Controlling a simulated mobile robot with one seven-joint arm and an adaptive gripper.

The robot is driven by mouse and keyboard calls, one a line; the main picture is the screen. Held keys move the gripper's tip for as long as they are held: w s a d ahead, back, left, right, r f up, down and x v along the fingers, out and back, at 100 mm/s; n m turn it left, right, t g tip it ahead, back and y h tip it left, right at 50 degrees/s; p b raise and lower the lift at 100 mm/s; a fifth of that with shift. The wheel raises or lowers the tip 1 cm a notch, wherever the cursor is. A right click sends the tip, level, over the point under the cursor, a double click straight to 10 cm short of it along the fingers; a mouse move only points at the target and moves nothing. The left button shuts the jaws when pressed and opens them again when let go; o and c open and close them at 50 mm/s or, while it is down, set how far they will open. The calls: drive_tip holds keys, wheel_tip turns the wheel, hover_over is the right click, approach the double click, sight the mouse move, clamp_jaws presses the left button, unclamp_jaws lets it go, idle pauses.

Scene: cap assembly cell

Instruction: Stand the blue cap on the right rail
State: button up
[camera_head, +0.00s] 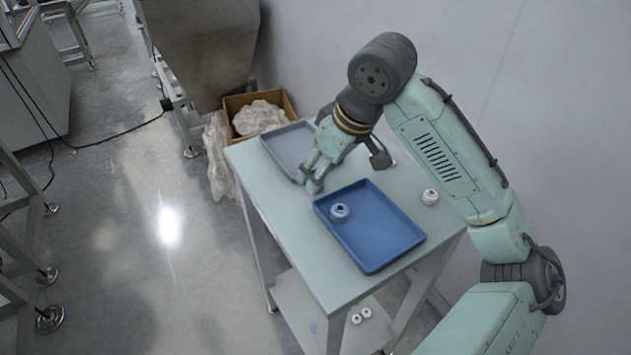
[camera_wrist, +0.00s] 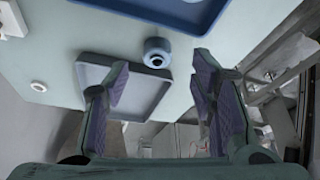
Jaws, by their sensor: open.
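A blue cap (camera_wrist: 157,52) shows in the wrist view between the blue tray and the grey tray, with a dark hole facing the camera. In the head view my arm seems to hide it. Another light blue cap (camera_head: 340,211) sits in the left part of the blue tray (camera_head: 396,259); a pale ring (camera_wrist: 193,1) at the wrist view's top edge may be it. My gripper (camera_head: 312,186) is low over the table between the trays. In the wrist view its fingers (camera_wrist: 160,95) are apart with nothing between them. I cannot make out a right rail.
The grey tray (camera_head: 270,148) lies at the table's far end. A white cap (camera_head: 430,197) stands right of the blue tray, near the wall. Several white pieces (camera_head: 360,315) lie on the lower shelf. A cardboard box (camera_head: 286,101) stands beyond the table. The table's near corner is clear.

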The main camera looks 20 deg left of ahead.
drive_tip(key=shift+x, duration=1.75)
drive_tip(key=shift+w, duration=0.15)
drive_tip(key=c, duration=0.7)
drive_tip(key=shift+c, duration=0.3)
